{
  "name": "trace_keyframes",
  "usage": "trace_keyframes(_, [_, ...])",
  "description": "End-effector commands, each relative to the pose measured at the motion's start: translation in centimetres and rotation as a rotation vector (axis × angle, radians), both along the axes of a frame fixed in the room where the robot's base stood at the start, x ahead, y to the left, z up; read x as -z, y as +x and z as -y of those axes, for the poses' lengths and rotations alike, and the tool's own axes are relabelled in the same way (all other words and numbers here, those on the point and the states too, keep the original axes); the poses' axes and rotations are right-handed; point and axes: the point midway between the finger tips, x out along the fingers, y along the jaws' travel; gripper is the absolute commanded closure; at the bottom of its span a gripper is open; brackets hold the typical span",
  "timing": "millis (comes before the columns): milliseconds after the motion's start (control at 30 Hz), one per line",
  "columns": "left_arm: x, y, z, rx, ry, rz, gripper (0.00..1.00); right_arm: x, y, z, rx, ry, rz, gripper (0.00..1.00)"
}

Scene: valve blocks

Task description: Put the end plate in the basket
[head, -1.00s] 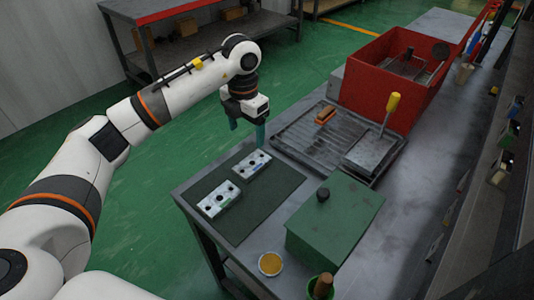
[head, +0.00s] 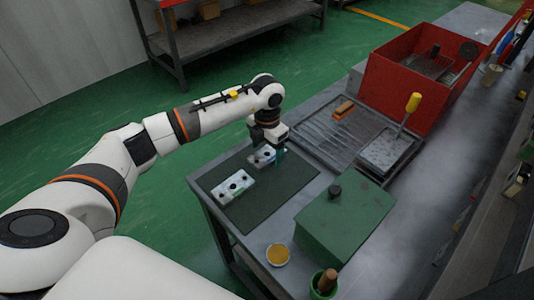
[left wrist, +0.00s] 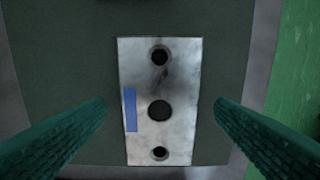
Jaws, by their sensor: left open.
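A pale metal plate with a blue mark (left wrist: 172,125) lies on a dark green mat. It has a row of dark round holes. It also shows in the head view (head: 261,158), partly hidden by my left gripper. A similar plate (head: 233,188) lies nearer on the same mat. I cannot tell from looks alone which is the end plate. My left gripper (left wrist: 160,102) is open, its teal fingers on either side of the blue-marked plate and apart from it. It also shows low over the mat in the head view (head: 267,155). A red open bin (head: 396,90), possibly the basket, stands at the back right. My right gripper is not seen.
The dark mat (head: 285,190) covers the table's left corner. A ridged metal tray (head: 325,128) holds an orange-brown block (head: 344,109) and a yellow-handled tool (head: 412,104). A green box (head: 345,225), a yellow-topped dish (head: 278,254) and a green cup (head: 322,287) stand nearer.

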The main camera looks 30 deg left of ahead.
Motion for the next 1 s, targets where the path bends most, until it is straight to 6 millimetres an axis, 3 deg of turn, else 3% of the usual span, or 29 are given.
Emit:
trace_keyframes(100, [0.9, 0.0, 0.0, 0.001, 0.000, 0.000, 0.22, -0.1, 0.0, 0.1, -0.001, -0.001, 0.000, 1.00])
trace_keyframes(333, [1.0, 0.0, 0.0, 0.001, 0.001, 0.001, 0.23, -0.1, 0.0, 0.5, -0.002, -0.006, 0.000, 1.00])
trace_keyframes(700, [0.9, 0.0, 0.0, 0.001, 0.000, 0.002, 0.83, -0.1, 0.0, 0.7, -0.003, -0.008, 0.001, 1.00])
trace_keyframes(1000, [-0.1, 0.1, 0.0, 0.001, 0.000, 0.005, 0.83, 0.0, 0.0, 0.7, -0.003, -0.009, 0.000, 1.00])
